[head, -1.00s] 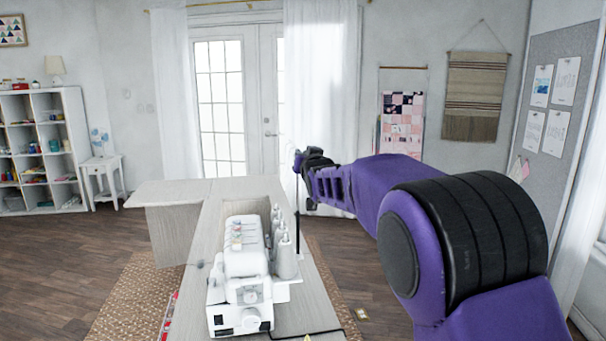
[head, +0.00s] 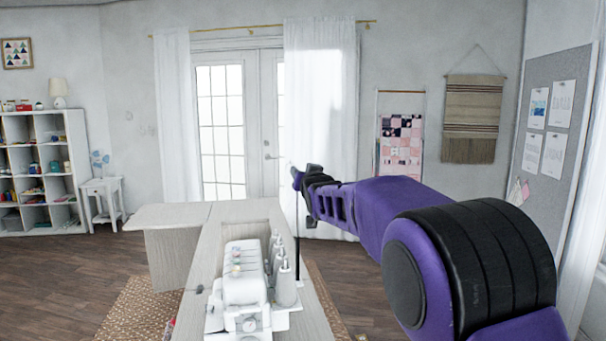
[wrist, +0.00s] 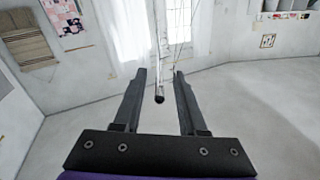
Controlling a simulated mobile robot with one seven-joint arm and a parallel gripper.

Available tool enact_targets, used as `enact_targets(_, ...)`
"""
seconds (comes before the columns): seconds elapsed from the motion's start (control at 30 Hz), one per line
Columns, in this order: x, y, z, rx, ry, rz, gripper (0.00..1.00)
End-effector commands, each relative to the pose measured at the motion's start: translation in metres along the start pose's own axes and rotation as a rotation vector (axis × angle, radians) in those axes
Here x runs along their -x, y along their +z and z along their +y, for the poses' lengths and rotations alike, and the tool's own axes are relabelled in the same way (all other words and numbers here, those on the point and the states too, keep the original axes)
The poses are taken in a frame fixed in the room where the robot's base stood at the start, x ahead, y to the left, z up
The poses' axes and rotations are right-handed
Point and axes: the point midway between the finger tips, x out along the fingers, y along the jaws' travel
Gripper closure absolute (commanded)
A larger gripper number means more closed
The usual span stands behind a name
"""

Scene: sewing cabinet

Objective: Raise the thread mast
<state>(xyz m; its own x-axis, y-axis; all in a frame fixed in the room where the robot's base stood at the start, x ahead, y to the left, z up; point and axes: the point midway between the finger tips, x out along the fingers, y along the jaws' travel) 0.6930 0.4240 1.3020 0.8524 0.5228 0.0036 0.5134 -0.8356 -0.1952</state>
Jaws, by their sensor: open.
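The white sewing machine (head: 245,285) stands on the pale table, with several grey-white cones (head: 285,285) along its right side. A thin dark upright pole, apparently the thread mast (head: 297,232), rises behind the cones to my gripper (head: 303,178). In the wrist view my gripper (wrist: 160,72) is open, and the dark round end of a thin pole (wrist: 159,97) lies between its two fingers, with gaps on both sides. Thin thread-like lines show beside the pole. Whether either finger touches it I cannot tell. The mast's foot is hidden behind the cones.
The pale table (head: 225,235) has bare room behind the machine and a leaf (head: 165,217) out to the left. My purple arm fills the right side. A white shelf (head: 40,160) and a small side table (head: 103,197) stand far left.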

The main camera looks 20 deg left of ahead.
Motion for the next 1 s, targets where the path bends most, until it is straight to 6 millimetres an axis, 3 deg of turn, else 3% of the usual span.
enact_targets(0.27, 0.016, 0.001, 0.0, -0.001, 0.0, -0.001, 0.59)
enact_targets(1.0, 0.156, 0.0, 0.0, -0.002, 0.0, 0.001, 0.59)
